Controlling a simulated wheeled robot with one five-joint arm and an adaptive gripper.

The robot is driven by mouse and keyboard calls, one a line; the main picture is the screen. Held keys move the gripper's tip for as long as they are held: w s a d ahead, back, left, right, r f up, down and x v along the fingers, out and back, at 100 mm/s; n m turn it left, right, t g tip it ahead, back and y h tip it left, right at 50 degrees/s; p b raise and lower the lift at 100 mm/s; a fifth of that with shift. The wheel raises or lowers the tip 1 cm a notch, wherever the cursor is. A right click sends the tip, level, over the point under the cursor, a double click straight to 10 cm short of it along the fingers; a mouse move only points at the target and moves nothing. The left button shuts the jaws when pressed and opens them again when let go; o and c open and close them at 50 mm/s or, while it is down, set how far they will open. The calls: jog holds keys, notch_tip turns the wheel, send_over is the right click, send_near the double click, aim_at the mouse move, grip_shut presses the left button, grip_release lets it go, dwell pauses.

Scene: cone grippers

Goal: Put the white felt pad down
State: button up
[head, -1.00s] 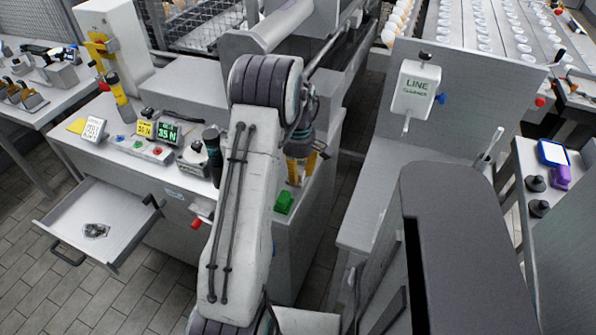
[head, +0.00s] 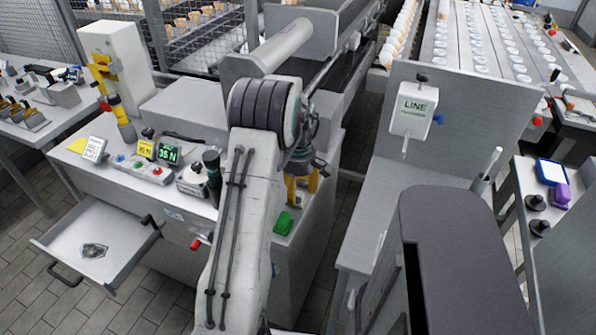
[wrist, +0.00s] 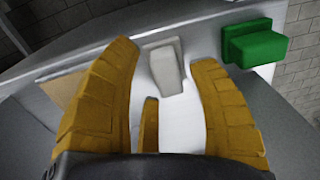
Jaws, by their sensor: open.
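A small whitish block (wrist: 166,67), which looks like the white felt pad, sits on a pale surface in the wrist view. My gripper (wrist: 166,58) has its yellow fingers spread on either side of it, with a visible gap to each. Whether the pad lies fully flat is hard to tell. In the head view my gripper (head: 301,190) points down over the right end of the grey bench, and I cannot make out the pad there.
A green block (head: 283,222) sits at the bench edge, close to the gripper; it also shows in the wrist view (wrist: 252,42). An open drawer (head: 75,232) sticks out at the left. A dispenser marked LINE (head: 412,108) hangs on a grey panel at the right.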

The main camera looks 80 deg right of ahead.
notch_tip(320, 180, up, 11)
jog(key=shift+d, duration=0.15)
dwell(0.4)
dwell(0.7)
